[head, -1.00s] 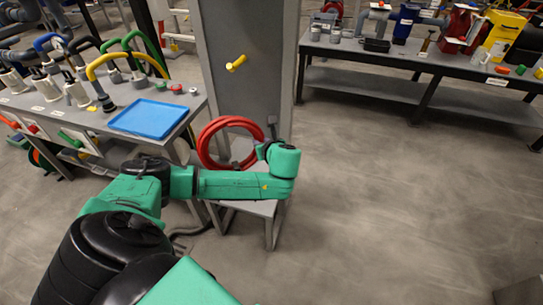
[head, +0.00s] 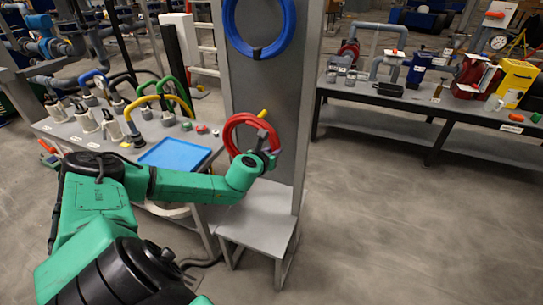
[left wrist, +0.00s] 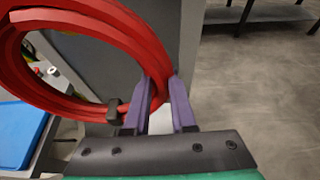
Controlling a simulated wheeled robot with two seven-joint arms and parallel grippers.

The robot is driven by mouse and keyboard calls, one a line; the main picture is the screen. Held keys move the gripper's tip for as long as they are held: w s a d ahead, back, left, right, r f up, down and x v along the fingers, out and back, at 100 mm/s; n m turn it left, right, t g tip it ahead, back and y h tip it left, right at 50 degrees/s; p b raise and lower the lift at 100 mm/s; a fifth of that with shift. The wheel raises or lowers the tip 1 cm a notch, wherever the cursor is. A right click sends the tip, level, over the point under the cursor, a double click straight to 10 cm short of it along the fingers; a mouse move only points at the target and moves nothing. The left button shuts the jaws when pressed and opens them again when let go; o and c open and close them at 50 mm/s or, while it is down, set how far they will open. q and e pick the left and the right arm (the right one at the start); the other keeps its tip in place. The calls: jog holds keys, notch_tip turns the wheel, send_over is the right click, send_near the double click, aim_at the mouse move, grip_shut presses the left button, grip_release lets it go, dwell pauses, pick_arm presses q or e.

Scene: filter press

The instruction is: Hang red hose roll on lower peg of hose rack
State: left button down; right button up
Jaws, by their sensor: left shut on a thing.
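The red hose roll (head: 229,132) is held upright in front of the grey hose rack panel (head: 272,85). My left gripper (head: 264,146) is shut on its right side. In the left wrist view the purple fingers (left wrist: 160,88) pinch the hose, and the red coil (left wrist: 75,92) extends up and left from them. The yellow lower peg (head: 263,113) shows at the roll's top right edge. I cannot tell whether the peg is inside the ring. A blue hose roll (head: 229,25) hangs higher on the rack. My right gripper is not in view.
A grey low stand (head: 255,220) is empty below the roll. A bench with a blue tray (head: 173,152) and several hose fittings is at left. A long dark table (head: 430,110) with equipment is at right. The floor at right is clear.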

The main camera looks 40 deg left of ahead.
pick_arm(q)
jog(key=r+x, duration=0.1)
jog(key=x, duration=0.6)
jog(key=shift+w+r+b, duration=0.2)
jog(key=shift+w+b, duration=0.2)
jog(key=shift+a, duration=0.15)
dwell(0.4)
